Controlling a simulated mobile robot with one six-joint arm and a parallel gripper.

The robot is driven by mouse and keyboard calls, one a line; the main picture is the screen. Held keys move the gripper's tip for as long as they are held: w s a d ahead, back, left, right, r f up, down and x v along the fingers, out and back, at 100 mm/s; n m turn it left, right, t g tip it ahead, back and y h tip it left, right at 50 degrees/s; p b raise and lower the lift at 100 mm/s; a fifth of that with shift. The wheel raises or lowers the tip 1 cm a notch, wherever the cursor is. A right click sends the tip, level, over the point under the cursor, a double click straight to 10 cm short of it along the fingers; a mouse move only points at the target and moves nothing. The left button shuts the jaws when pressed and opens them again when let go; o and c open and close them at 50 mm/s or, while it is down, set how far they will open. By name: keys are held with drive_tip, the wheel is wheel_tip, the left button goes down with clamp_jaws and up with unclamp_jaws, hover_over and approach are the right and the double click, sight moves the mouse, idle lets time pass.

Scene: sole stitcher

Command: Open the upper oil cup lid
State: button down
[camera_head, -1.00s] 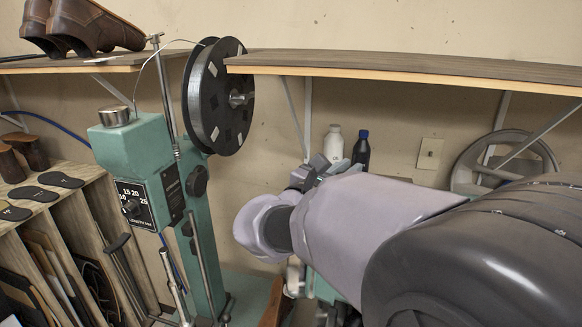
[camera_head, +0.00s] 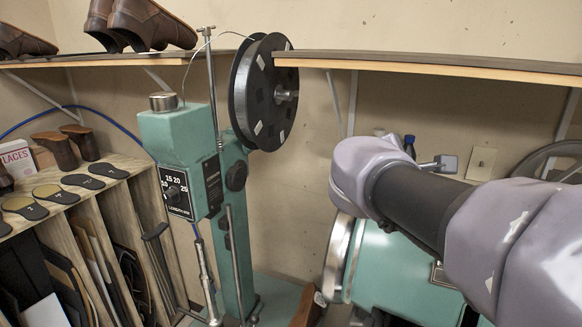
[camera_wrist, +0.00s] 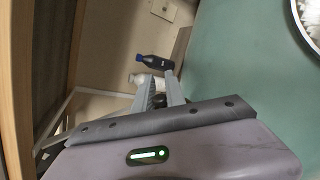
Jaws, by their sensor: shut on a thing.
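My gripper's two grey fingers (camera_wrist: 160,92) show in the wrist view, close together beside a green machine surface (camera_wrist: 235,80). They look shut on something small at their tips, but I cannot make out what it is. In the head view my lilac wrist hides most of the gripper; a small grey block (camera_head: 446,163) shows past it and may be part of the gripper or the thing held. A silver round cap (camera_head: 163,101) sits on top of the green machine post (camera_head: 180,132) at left, far from my arm. I cannot clearly identify the upper oil cup lid.
A black spool (camera_head: 264,92) stands beside the post. A shelf (camera_head: 430,65) runs above my arm. A green machine body (camera_head: 395,265) lies below my wrist. A dark bottle with a blue cap (camera_wrist: 150,60) stands behind the fingers. A shoe rack (camera_head: 125,195) is at left.

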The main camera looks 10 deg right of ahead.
drive_tip(key=shift+s+d+f+m+t+y+b, duration=0.1)
drive_tip(key=shift+s+d+m+t+y+b, duration=0.1)
drive_tip(key=shift+m+y+b, duration=0.3)
drive_tip(key=shift+s+d+f+m+t+y+b, duration=0.1)
drive_tip(key=shift+d+m+t+y+b, duration=0.15)
drive_tip(key=shift+m, duration=0.45)
drive_tip(key=shift+s+d+f+m+t+y, duration=0.15)
drive_tip(key=shift+m+t+y, duration=0.1)
drive_tip(key=shift+m+y, duration=0.25)
drive_tip(key=shift+w+a+f+m+t+y, duration=0.1)
drive_tip(key=shift+m+t+y, duration=0.15)
drive_tip(key=shift+m, duration=0.45)
drive_tip(key=shift+s, duration=0.1)
drive_tip(key=c, duration=1.4)
unclamp_jaws()
drive_tip(key=shift+d, duration=0.1)
drive_tip(key=p+v, duration=0.1)
drive_tip(key=v, duration=1.6)
drive_tip(key=shift+s+r, duration=0.15)
